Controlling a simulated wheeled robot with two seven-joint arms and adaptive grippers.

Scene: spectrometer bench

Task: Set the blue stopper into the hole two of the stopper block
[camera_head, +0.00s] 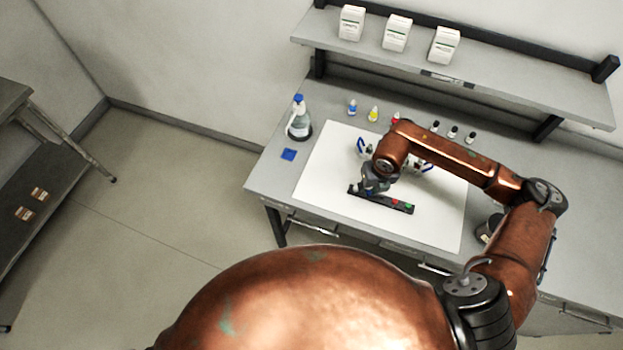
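The stopper block (399,204) is a dark narrow bar on the white mat (325,165). A red stopper and a green stopper (408,206) show toward its right end. My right gripper (366,190) points down over the left part of the block and hides some of it. The fingers are too small and dark to tell whether they are open or shut. I cannot make out the blue stopper; it may be hidden by the gripper. My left gripper is not in view.
Several small bottles (373,114) line the back. Blue-and-white items (362,146) stand behind my gripper. A shelf (480,78) holds three white boxes. The mat's front left is clear.

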